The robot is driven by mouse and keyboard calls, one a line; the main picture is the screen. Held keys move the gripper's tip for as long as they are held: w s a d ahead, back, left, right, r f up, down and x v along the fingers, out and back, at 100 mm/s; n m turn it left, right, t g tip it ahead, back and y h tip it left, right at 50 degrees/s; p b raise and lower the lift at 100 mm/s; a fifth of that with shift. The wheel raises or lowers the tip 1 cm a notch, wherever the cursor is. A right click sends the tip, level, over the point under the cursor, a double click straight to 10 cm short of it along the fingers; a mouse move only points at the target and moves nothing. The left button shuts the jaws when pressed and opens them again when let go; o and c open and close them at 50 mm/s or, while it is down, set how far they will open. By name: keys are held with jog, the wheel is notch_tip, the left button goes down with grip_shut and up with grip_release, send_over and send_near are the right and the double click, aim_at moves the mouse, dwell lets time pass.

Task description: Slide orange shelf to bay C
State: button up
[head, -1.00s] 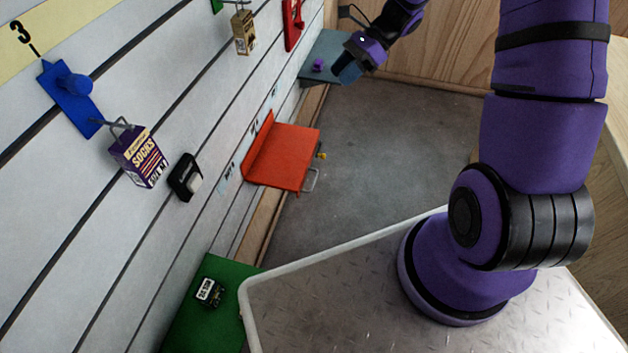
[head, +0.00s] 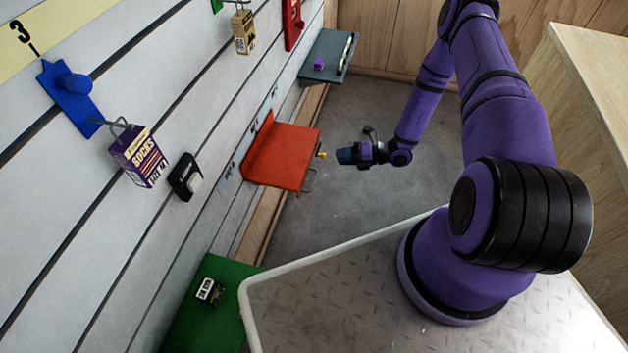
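The orange shelf (head: 282,158) is mounted low on the white slatted wall, between the green shelf and the grey-blue shelf. A metal loop handle (head: 310,181) and a small yellow knob (head: 322,155) stick out from its front edge. Its top is bare. My gripper (head: 343,155) is just right of the shelf's front edge, pointing left at it near the yellow knob. A small gap shows between them. The fingers are small and seen edge-on, so whether they are open or shut is unclear. Bay letters on the wall strip are too small to read.
A green shelf (head: 222,318) with a small dark box (head: 209,291) is at lower left. A grey-blue shelf (head: 322,72) with a purple piece (head: 319,64) is at the back. The floor (head: 400,120) right of the shelves is clear.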

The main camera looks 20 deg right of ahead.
aim_at(314, 179)
jog(key=s+f+m+t+h, duration=0.1)
jog(key=s+f+m+t, duration=0.25)
jog(key=f+m, duration=0.4)
jog(key=shift+n+g, duration=0.45)
jog(key=shift+n, duration=0.4)
jog(key=x, duration=0.4)
jog(key=f+x, duration=0.1)
jog(key=x, duration=0.2)
jog(key=f+x, duration=0.1)
jog(key=x, duration=0.3)
jog(key=shift+s+a+f, duration=0.1)
jog(key=shift+s+a, duration=0.15)
jog(key=shift+a, duration=0.05)
grip_shut()
